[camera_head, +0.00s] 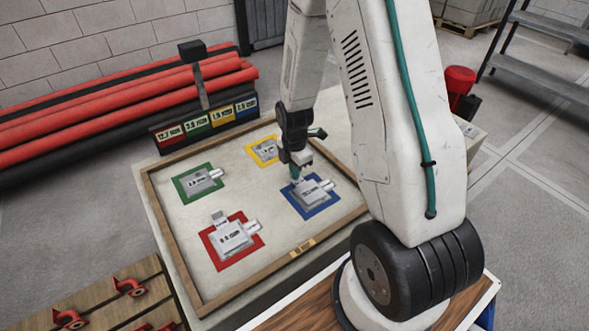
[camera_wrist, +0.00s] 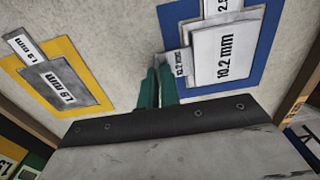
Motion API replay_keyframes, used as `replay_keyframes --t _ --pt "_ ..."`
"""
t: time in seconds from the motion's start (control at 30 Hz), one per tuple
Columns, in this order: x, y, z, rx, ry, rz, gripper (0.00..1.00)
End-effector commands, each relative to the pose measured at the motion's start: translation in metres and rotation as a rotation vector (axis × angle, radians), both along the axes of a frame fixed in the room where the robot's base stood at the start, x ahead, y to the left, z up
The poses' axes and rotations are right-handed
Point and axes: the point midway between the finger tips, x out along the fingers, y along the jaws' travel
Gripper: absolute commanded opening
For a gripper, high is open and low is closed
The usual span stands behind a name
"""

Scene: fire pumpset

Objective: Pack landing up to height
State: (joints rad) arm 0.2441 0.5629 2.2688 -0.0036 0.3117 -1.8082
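A framed tray (camera_head: 205,238) holds four coloured pads with grey labelled plates. The blue pad (camera_head: 313,210) carries a plate labelled 10.2 mm (camera_wrist: 225,52), with a small tab (camera_wrist: 181,63) on its left in the wrist view. Another plate partly shows there, its label starting 2. (camera_wrist: 222,8). My gripper (camera_head: 294,176) points down at the blue pad's plates. In the wrist view its teal fingers (camera_wrist: 157,85) are close together, tips beside the tab's end; whether they grip it is unclear. The yellow pad (camera_wrist: 25,88) holds plates marked 1.9 mm (camera_wrist: 65,85).
The green pad (camera_head: 180,190) and red pad (camera_head: 215,255) also bear plates. A coloured label rack (camera_head: 208,120) stands behind the tray, with red pipes (camera_head: 110,100) beyond. Red fittings (camera_head: 130,287) lie on a wooden pallet at lower left. Bare tray surface lies between the pads.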

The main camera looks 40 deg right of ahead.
Motion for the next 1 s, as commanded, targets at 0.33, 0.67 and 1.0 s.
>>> replay_keyframes --t 0.33,0.67,1.0 --pt "0.0 0.0 -0.002 0.0 0.0 0.0 0.3" --pt "0.001 0.0 0.009 -0.001 -0.002 0.0 0.3" --pt "0.001 0.0 0.063 -0.001 -0.003 0.0 0.3"
